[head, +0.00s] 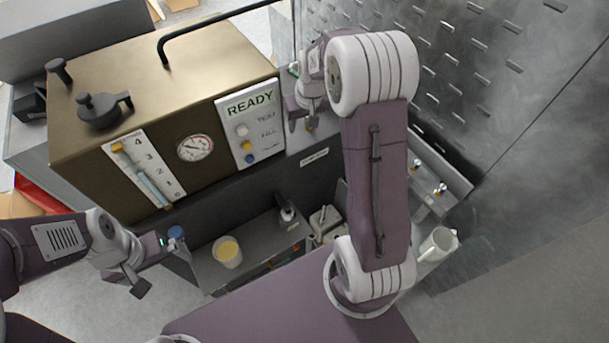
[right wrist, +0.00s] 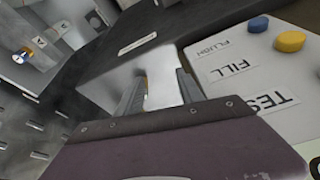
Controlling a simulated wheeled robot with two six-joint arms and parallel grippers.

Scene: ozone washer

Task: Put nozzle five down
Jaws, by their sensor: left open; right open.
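My right gripper (head: 304,110) is open beside the right end of the washer's front panel. In the right wrist view its two fingers (right wrist: 160,82) stand apart on either side of a pale, blank piece (right wrist: 162,78). I cannot tell whether this piece is nozzle five. A small brass-coloured bit (head: 310,126) shows just under the gripper in the head view. My left gripper (head: 162,264) is open and empty at lower left, near a blue-topped item (head: 176,232).
The brass-coloured washer (head: 160,75) has a READY panel (head: 250,120) and a gauge (head: 195,148). A cup with yellow contents (head: 228,252) stands on a lower shelf. A white jug (head: 438,244) is at right, below the perforated metal wall (head: 480,70). The floor at lower right is clear.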

